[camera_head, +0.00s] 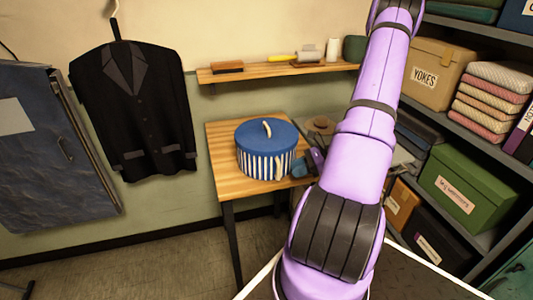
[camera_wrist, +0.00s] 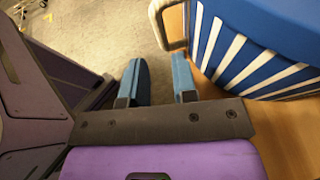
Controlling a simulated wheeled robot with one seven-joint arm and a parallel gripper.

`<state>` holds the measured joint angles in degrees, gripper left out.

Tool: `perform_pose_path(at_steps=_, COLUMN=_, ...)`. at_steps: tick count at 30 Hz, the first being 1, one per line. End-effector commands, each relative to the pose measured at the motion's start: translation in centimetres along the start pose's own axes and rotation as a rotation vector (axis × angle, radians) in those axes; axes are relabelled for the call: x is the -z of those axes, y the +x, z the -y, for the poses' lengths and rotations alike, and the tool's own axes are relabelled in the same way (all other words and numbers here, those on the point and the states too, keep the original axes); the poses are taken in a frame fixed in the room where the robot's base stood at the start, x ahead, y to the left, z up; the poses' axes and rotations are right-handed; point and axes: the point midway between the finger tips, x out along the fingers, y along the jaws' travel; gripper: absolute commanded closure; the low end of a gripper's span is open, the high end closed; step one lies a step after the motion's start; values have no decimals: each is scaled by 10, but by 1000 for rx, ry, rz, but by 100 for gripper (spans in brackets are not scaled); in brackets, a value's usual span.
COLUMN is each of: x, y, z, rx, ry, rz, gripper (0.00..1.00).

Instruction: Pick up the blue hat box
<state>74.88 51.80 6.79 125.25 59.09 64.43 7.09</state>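The blue hat box (camera_head: 266,150) is round, with a plain blue lid and blue and white striped sides. It stands upright on a small wooden table (camera_head: 230,183). A cream loop handle (camera_head: 267,128) is on its lid, and a cream strap hangs at its side near my gripper. My gripper (camera_head: 303,166) is at the box's right side, partly hidden by my arm. In the wrist view, my gripper (camera_wrist: 160,82) has its two blue fingers apart with nothing between them. A cream strap (camera_wrist: 168,22) lies just beyond the fingertips, beside the striped wall (camera_wrist: 235,55).
A wall shelf (camera_head: 285,72) with brushes and small items runs above the table. A black jacket (camera_head: 135,110) hangs at left. Shelving at right holds a YOKES box (camera_head: 437,72), folded cloths (camera_head: 490,98) and a green box (camera_head: 467,188). The floor left of the table is clear.

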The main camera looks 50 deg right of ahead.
Motion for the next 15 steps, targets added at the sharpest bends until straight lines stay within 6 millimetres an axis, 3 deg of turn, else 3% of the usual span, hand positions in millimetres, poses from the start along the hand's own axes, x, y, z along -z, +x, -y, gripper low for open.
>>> perform_pose_path(at_steps=15, x=-4, y=51, z=3, rx=0, ry=0, rz=0, gripper=74)
